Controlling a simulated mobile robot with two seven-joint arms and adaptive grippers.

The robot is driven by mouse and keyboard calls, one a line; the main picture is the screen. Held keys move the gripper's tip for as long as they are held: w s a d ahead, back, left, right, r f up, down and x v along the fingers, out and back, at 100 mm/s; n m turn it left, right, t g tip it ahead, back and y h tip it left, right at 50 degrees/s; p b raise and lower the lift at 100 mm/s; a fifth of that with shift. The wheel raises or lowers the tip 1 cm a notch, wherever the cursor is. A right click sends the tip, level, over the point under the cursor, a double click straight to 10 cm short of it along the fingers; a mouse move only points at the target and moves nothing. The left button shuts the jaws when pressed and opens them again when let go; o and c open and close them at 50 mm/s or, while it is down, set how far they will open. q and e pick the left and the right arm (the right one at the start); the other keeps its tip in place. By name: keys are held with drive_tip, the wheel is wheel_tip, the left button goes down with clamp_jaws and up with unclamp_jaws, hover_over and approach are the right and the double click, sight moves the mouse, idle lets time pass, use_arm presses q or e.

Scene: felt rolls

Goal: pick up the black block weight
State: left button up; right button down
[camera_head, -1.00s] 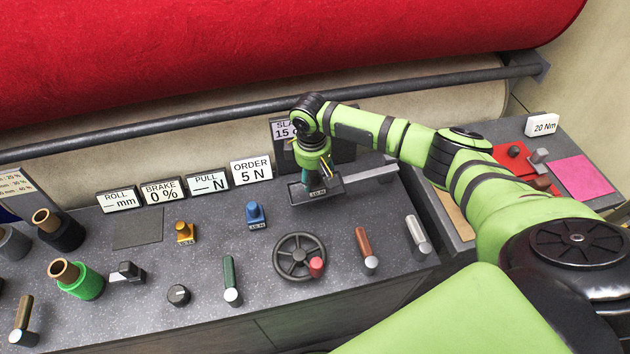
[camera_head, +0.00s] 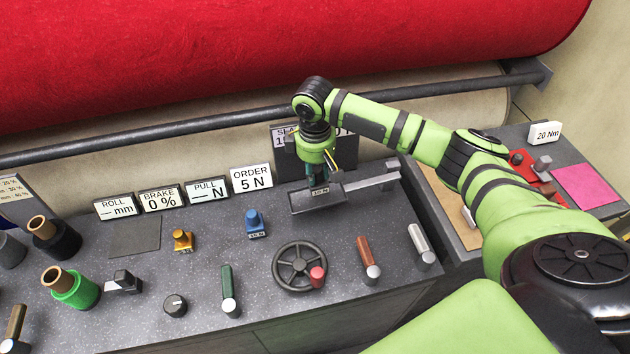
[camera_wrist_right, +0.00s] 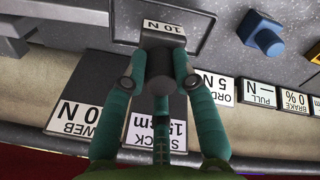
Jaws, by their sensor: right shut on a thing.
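The black block weight (camera_wrist_right: 158,62) is a dark block with a knob and a "10 N" label, seen in the right wrist view. In the head view its label (camera_head: 320,190) shows over the dark tray (camera_head: 303,206). My right gripper (camera_head: 319,178) points down from above and is shut on the weight's knob. In the right wrist view its teal fingers (camera_wrist_right: 158,82) close around the knob. The weight appears slightly above the tray floor; the exact gap is hard to tell. My left gripper is not in view.
A blue weight (camera_head: 255,224) and a yellow weight (camera_head: 182,241) stand left of the tray. A handwheel (camera_head: 299,266) and several levers line the front. Sign plates, including ORDER 5 N (camera_head: 251,178), stand behind. A dark bar (camera_head: 215,123) runs below the red roll (camera_head: 250,45).

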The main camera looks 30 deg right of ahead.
drive_tip(key=s+d+r+b, duration=0.2)
drive_tip(key=s+r, duration=0.4)
drive_tip(key=s, duration=0.4)
drive_tip(key=shift+s+d, duration=0.35)
idle(0.6)
